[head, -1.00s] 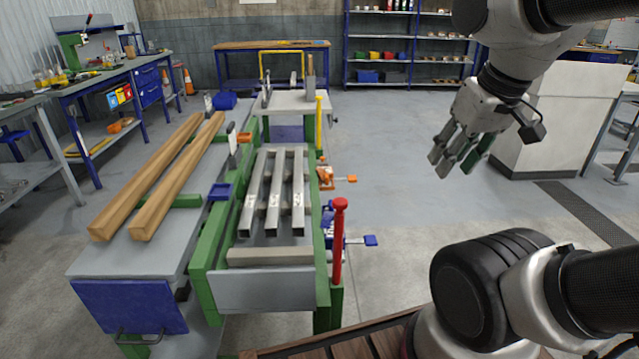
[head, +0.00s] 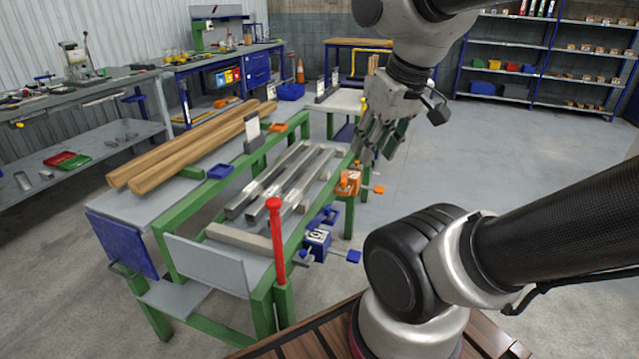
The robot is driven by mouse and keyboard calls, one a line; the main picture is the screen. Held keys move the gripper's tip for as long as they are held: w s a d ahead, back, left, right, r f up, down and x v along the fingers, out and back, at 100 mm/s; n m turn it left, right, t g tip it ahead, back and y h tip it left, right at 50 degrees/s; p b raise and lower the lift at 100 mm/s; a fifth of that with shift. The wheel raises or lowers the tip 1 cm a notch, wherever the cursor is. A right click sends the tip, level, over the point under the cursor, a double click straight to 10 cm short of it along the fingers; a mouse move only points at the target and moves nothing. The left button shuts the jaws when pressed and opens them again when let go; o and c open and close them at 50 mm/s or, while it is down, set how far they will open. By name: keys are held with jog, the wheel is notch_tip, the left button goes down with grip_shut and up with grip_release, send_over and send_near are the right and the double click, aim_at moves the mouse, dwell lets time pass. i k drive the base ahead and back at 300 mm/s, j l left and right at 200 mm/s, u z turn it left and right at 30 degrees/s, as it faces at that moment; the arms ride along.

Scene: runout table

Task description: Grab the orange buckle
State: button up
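An orange buckle-like clamp (head: 348,183) is fixed to the right side of the green-framed runout table (head: 189,219) in the head view. Its small orange handle (head: 378,190) sticks out to the right. My gripper (head: 374,148) hangs fingers down, above and slightly right of the clamp in the picture, apart from it. Its fingers look spread, with nothing visible between them. How far the gripper is from the clamp in depth is hard to tell. A second small orange piece (head: 278,128) sits at the table's far left edge.
A blue clamp (head: 317,240) is on the same table side, nearer me. A red-capped post (head: 275,240) stands at the near corner. Grey metal bars (head: 268,190) lie on the table and wooden beams (head: 190,150) lie left. The floor to the right (head: 480,150) is clear.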

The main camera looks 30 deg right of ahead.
aim_at(343, 189)
jog(key=l+u, duration=0.35)
jog(key=l, duration=0.3)
jog(key=l+u, duration=0.3)
jog(key=l, duration=0.35)
jog(key=k+l+u, duration=0.1)
jog(key=l+u, duration=0.25)
jog(key=l, duration=0.3)
jog(key=i+l+z, duration=0.15)
jog(key=l, duration=0.15)
jog(key=l+z, duration=0.15)
jog(key=l, duration=0.2)
jog(key=i+l+z, duration=0.15)
jog(key=i+l, duration=0.05)
jog(key=l, duration=0.1)
